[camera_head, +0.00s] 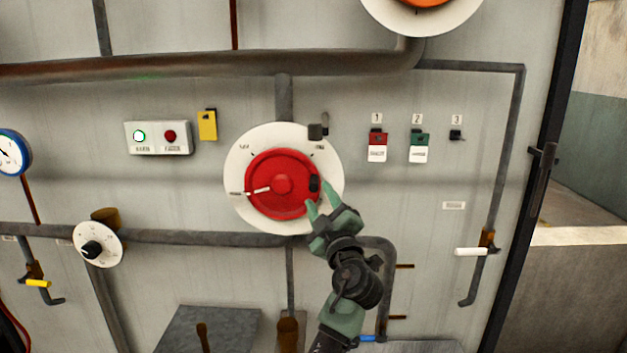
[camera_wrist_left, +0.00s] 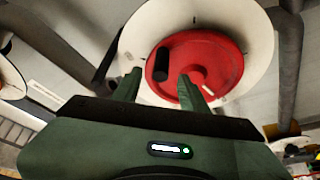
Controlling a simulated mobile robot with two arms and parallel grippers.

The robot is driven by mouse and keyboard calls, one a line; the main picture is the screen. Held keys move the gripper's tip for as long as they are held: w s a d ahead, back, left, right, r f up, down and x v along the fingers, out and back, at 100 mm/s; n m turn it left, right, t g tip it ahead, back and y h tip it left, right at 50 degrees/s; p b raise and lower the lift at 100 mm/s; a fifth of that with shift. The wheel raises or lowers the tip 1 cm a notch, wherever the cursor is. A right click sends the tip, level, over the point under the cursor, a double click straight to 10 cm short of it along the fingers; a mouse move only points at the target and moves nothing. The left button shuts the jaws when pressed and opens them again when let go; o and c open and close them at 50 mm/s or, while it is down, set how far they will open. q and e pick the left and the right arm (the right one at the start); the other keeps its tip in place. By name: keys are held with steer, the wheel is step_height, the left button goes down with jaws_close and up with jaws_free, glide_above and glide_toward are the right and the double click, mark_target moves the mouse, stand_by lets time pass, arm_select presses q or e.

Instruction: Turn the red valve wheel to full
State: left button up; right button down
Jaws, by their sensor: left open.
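The red valve wheel (camera_head: 268,202) sits on a round white dial plate (camera_head: 237,168) on the grey panel. Its white pointer line points left, at a small label on the plate's left edge; the labels are too small to read. A black handle knob (camera_head: 314,184) stands on the wheel's right side. My left gripper (camera_head: 319,198) is open, with its fingertips just below and right of the knob. In the left wrist view the wheel (camera_wrist_left: 222,62) fills the upper middle, and the knob (camera_wrist_left: 162,62) shows between the two open fingers. Whether the fingers touch it I cannot tell. My right gripper is out of view.
A black block (camera_head: 318,131) sits at the plate's upper right edge. Pipes run above and below the wheel. Red (camera_head: 377,147) and green (camera_head: 419,146) tagged switches are to the right, and a white lever (camera_head: 470,252) lower right. A small dial (camera_head: 97,245) is at left.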

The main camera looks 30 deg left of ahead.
mark_target(316, 190)
arm_select(q)
steer(key=p+x, duration=0.2)
steer(key=x, duration=0.3)
steer(key=shift+w+a+r+p, duration=0.1)
steer(key=shift+w+a+p, duration=0.05)
steer(key=shift+a+p, duration=0.15)
steer(key=shift+w+a, duration=0.3)
steer(key=shift+w, duration=0.05)
jaws_close()
stand_by(0.9)
